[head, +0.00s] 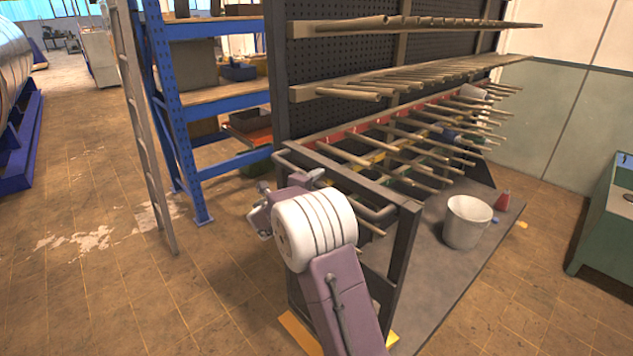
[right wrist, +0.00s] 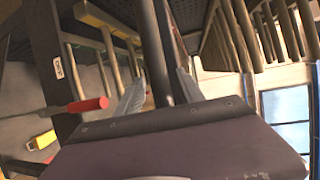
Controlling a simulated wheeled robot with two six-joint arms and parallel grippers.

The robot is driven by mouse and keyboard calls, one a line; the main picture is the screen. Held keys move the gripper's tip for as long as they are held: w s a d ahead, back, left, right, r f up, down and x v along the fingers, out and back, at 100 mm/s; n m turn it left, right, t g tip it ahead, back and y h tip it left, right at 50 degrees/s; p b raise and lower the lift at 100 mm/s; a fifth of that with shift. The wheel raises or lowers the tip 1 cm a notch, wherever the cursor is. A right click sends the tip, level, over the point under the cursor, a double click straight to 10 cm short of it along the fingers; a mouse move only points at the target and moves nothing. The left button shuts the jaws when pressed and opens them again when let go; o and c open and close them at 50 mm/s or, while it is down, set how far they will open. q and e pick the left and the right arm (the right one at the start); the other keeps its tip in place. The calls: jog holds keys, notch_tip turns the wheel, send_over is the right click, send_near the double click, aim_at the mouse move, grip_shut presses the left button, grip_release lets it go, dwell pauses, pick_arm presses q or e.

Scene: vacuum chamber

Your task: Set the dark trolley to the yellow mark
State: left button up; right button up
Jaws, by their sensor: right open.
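The dark trolley (head: 335,165) is a rack with a pegboard back, rows of wooden rods and a grey base plate. Yellow floor marking (head: 299,331) shows by the trolley's near end, partly hidden by my right arm. My right gripper (head: 293,187) is at the handle, its fingers mostly hidden in the head view. In the right wrist view, my open right gripper (right wrist: 160,92) has a finger on each side of a dark bar (right wrist: 155,50); contact cannot be told. My left gripper is out of view.
A white bucket (head: 467,221) and a red item (head: 503,200) stand on the trolley's base. A ladder (head: 143,130) and blue shelving (head: 180,125) stand left of it. A green cabinet (head: 607,225) is at right. Open tiled floor lies at left and lower right.

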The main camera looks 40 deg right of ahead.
jog(key=shift+d, duration=0.1)
grip_shut()
dwell(1.4)
